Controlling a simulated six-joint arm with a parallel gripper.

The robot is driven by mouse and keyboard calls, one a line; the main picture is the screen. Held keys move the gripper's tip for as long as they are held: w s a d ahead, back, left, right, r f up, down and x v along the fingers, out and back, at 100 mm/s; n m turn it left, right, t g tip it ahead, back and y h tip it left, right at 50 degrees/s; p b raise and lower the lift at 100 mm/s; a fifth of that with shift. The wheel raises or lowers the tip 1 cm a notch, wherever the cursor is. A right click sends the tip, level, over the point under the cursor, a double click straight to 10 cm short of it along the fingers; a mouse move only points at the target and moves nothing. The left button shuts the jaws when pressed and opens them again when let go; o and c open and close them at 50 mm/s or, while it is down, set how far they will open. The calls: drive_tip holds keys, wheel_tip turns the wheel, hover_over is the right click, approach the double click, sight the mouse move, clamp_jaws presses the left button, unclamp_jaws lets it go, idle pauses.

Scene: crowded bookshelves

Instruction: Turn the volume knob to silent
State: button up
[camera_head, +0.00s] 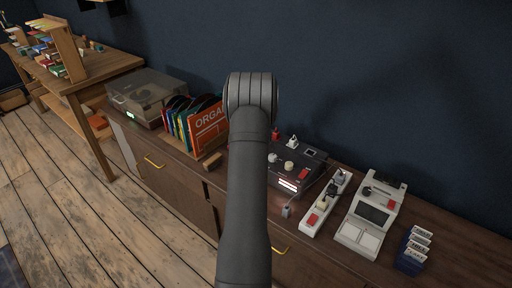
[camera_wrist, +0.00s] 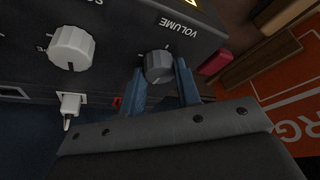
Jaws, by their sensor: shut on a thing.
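The volume knob (camera_wrist: 159,66) is a small grey round knob on a dark audio unit, next to the printed word VOLUME, seen in the wrist view. My gripper (camera_wrist: 160,76) is shut on it, with one blue finger at each side of the knob. The knob's pointer mark cannot be read clearly. In the head view the dark audio unit (camera_head: 313,158) stands on the cabinet, and my arm hides the gripper and the volume knob.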

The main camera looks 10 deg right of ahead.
drive_tip(key=shift+n, duration=0.6)
drive_tip(key=o, duration=1)
drive_tip(key=shift+c, duration=0.2)
drive_tip(key=v, duration=1.7)
drive_tip(key=shift+d+r, duration=0.25)
drive_tip(key=shift+d, duration=0.15)
drive_tip(key=x, duration=1.7)
drive_tip(key=shift+a+f, duration=0.25)
drive_tip(key=shift+a, duration=0.15)
drive_tip(key=shift+r, duration=0.15)
